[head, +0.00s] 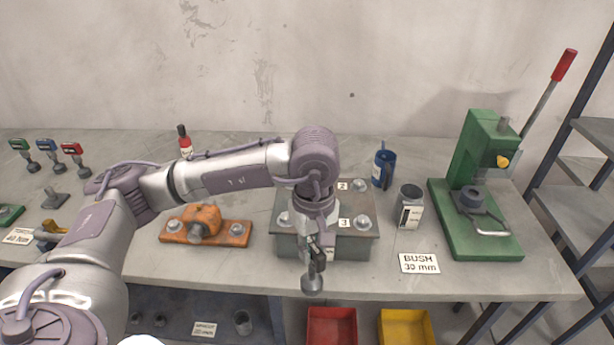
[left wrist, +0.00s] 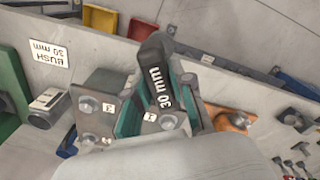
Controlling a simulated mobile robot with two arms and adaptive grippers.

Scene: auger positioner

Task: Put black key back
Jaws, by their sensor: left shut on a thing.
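My left gripper (head: 316,246) is shut on the black key (left wrist: 155,65), whose handle bears a white "30 mm" label in the left wrist view. The gripper fingers (left wrist: 164,110) lie on both sides of the handle. In the head view, the gripper points down at the front of the grey bolted block (head: 290,243), near the table's front edge. The key's grey round end (head: 312,285) hangs below the fingers; the rest of the key is mostly hidden there. Green (head: 20,146), blue (head: 47,147) and red (head: 73,150) keys stand at the back left. My right gripper is out of view.
An orange block (head: 236,232) lies left of the grey block. A jar (head: 410,208), blue mug (head: 384,168) and green press (head: 480,150) stand to the right. Red (head: 331,328) and yellow (head: 405,330) bins sit below the table edge.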

